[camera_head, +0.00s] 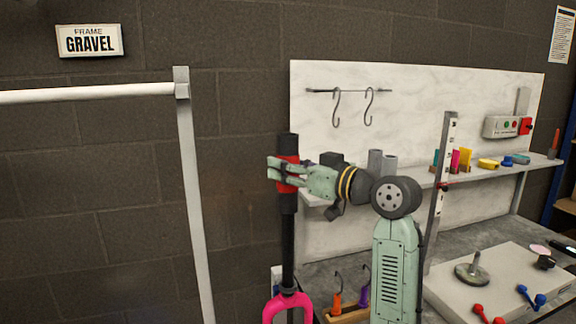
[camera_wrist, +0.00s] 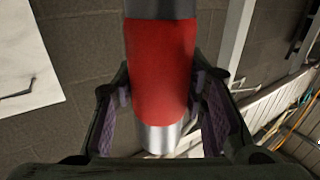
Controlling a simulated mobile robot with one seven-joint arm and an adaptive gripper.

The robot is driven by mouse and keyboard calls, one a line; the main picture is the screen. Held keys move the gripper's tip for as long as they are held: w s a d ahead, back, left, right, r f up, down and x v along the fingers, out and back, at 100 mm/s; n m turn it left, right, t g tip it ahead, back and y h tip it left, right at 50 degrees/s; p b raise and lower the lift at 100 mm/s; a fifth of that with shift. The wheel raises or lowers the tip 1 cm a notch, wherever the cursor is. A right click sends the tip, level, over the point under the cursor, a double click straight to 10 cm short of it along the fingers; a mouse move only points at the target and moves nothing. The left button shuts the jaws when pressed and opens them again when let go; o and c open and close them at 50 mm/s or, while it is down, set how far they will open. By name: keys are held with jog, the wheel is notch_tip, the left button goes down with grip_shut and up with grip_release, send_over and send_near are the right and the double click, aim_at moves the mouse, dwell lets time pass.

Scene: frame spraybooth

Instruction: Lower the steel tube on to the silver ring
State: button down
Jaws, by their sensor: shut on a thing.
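The steel tube (camera_head: 288,203) stands upright at the middle of the head view. It looks dark there and has a red band. In the wrist view the tube (camera_wrist: 160,138) shows bright metal below the band and darker metal above it. My gripper (camera_head: 281,174) is shut on the red band, with a finger on each side in the wrist view (camera_wrist: 160,98). A thinner black pole (camera_head: 288,250) runs straight down below the tube; I cannot tell whether the tube is around it or only in line with it. I cannot make out a silver ring in either view.
A pink loop (camera_head: 287,302) is low at the pole. A white frame post (camera_head: 192,190) stands to the left. On the right are a shelf (camera_head: 405,180) with small coloured parts, a perforated upright (camera_head: 440,190) and a bench board (camera_head: 450,290) with a disc stand (camera_head: 472,272).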

jog(key=shift+f+b, duration=1.2)
jog(key=shift+f, duration=0.6)
jog(key=b, duration=0.4)
send_over(292, 250)
jog(key=shift+w+a+f, duration=0.15)
jog(key=shift+f, duration=0.85)
jog(key=shift+w+a+f, duration=0.15)
jog(key=shift+f, duration=0.8)
jog(key=shift+w+a+f, duration=0.15)
jog(key=shift+f, duration=0.85)
jog(key=shift+f, duration=0.2)
jog(key=shift+f+b, duration=2.1)
jog(key=shift+f, duration=0.7)
jog(key=shift+f, duration=0.15)
jog(key=shift+f+b, duration=1.65)
jog(key=shift+f, duration=0.55)
